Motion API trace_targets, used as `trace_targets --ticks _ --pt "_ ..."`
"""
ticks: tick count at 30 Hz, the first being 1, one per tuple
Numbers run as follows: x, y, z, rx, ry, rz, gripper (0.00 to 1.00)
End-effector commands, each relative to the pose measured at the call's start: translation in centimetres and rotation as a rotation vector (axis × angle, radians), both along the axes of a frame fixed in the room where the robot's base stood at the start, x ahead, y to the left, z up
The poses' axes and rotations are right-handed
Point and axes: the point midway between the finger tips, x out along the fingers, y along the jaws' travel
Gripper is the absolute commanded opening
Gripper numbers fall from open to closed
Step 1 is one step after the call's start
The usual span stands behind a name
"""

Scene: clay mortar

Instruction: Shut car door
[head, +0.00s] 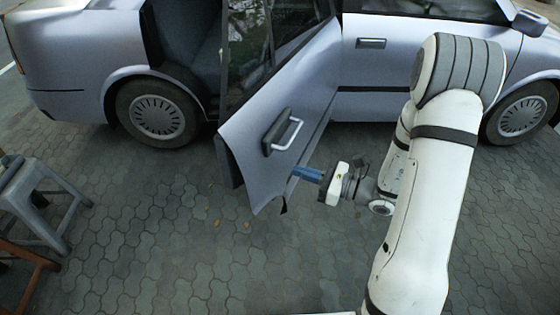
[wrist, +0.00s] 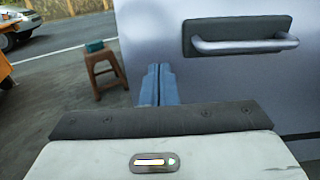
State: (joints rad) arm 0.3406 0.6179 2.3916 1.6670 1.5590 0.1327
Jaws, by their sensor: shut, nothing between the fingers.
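The car (head: 390,42) is silver-grey and stands across the top of the head view. Its rear door (head: 285,97) is swung open toward me, with the window at its upper part. The door handle (head: 283,134) is a light bar on a dark plate; in the wrist view the handle (wrist: 243,40) is at the upper right. My gripper (head: 300,173) has blue fingers, shut and empty, just right of the door's lower part and below the handle. In the wrist view the fingertips (wrist: 158,72) are at the door's left edge. I cannot tell whether they touch the door.
A grey stool (head: 40,195) stands at the left, with a brown wooden piece (head: 25,262) below it. A brown stool (wrist: 105,68) shows in the wrist view. The paved ground (head: 215,235) left of my arm is clear.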

Motion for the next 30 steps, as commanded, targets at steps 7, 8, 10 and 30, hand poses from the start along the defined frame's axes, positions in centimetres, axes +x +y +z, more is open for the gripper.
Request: trace_targets --ticks 7,8,10,30 --pt "2.1 4.2 0.0 -0.002 -0.001 -0.005 0.00" --pt "2.4 4.6 0.0 -0.002 -0.001 -0.006 0.00" --pt "2.9 5.7 0.0 -0.001 -0.002 -0.007 0.00" --pt "4.5 5.6 0.0 -0.001 0.000 -0.024 0.00"
